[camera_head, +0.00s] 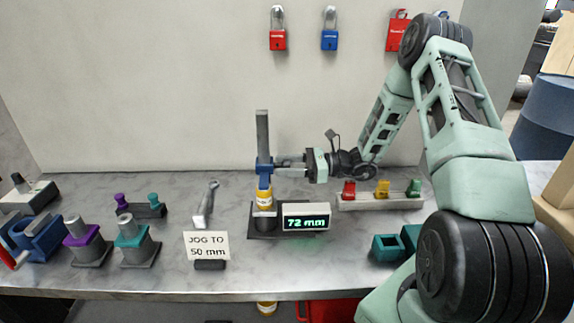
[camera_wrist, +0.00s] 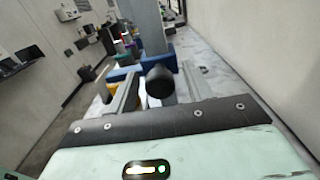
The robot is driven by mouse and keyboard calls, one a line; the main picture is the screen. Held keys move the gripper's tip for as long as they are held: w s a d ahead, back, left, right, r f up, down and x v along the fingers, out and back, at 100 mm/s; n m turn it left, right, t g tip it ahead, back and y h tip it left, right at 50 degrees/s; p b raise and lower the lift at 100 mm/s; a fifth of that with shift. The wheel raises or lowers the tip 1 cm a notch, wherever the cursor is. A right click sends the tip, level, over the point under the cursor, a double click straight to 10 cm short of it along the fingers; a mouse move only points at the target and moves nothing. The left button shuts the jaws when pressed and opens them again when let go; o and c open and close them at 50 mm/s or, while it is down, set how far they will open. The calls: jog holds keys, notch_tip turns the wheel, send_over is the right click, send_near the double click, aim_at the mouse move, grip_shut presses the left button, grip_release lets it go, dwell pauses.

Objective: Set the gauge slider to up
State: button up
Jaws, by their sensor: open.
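The gauge has an upright grey post (camera_head: 262,130) on a dark base (camera_head: 254,222). Its blue slider (camera_head: 264,167) sits partway up the post, above a yellow piece (camera_head: 264,198). The display (camera_head: 305,222) reads 72 mm. My gripper (camera_head: 281,165) is open and level with the slider, reaching it from the right. In the wrist view, a black round knob (camera_wrist: 160,82) lies between my two fingers, in front of the blue slider (camera_wrist: 126,72) and the grey post (camera_wrist: 150,25). Gaps show on both sides of the knob; I cannot tell any contact.
A card (camera_head: 207,245) reading "JOG TO 50 mm" stands at the front. A rack with coloured pieces (camera_head: 383,199) stands right, below my arm. A grey-handled tool (camera_head: 206,204) lies left of the gauge. Purple and teal fixtures (camera_head: 136,242) stand further left. Padlocks (camera_head: 278,38) hang on the wall.

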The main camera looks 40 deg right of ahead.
grip_shut()
notch_tip(320, 180, up, 10)
jog(key=p, duration=0.6)
jog(key=shift+r+p, duration=0.2)
jog(key=shift+p, duration=0.1)
grip_release()
jog(key=shift+d, duration=0.1)
jog(key=b+v, duration=0.4)
jog(key=v, duration=1.3)
jog(key=shift+s+b, duration=0.2)
jog(key=shift+b, duration=0.1)
jog(key=shift+d, duration=0.15)
